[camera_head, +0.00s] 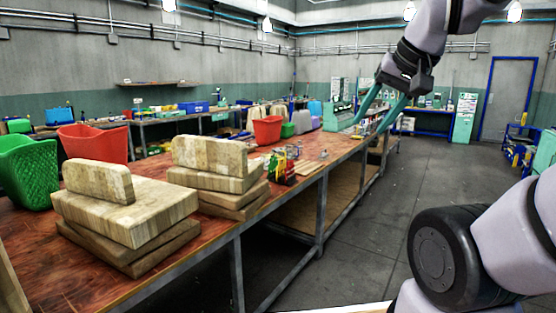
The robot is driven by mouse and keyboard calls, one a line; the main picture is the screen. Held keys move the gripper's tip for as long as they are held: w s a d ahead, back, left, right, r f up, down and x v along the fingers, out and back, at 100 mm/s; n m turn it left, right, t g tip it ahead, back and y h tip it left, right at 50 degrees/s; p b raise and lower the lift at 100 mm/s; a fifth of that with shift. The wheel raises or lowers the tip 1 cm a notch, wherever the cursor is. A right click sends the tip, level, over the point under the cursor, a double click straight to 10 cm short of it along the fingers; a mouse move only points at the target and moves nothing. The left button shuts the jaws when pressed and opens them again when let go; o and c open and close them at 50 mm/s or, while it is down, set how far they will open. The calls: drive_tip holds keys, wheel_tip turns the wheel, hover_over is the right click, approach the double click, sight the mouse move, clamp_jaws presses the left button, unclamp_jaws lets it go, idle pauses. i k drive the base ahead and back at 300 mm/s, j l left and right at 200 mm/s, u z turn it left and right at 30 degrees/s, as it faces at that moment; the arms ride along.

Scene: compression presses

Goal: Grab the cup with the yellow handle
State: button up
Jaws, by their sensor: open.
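My gripper (370,127) hangs at the upper right with its two long teal fingers spread apart and pointing down. It is open with nothing visible between the fingers. In the picture it overlaps the far part of the long wooden-topped workbench (232,213). I cannot make out a cup with a yellow handle for sure. A small cluster of red, yellow and green items (281,168) stands on the bench to the lower left of the gripper; it is too small to tell what they are.
Stacked wooden blocks (130,210) and a second stack (214,179) take up the near bench. The grey floor (385,215) right of the bench is clear.

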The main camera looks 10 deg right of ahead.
sight(279, 152)
drive_tip(key=i+l+u, duration=0.15)
drive_tip(key=i+l, duration=0.15)
drive_tip(key=i, duration=0.15)
drive_tip(key=i+l+u, duration=0.1)
drive_tip(key=i+l, duration=0.3)
drive_tip(key=i+l+u, duration=0.15)
drive_tip(key=i+l, duration=0.25)
drive_tip(key=i+l+u, duration=0.1)
drive_tip(key=i+l, duration=0.4)
drive_tip(key=i+l+u, duration=0.15)
drive_tip(key=i+l, duration=0.25)
drive_tip(key=i+l+u, duration=0.15)
drive_tip(key=i+l, duration=0.25)
drive_tip(key=l, duration=0.2)
drive_tip(key=i+l+u, duration=0.1)
drive_tip(key=i+l, duration=0.2)
drive_tip(key=l, duration=0.25)
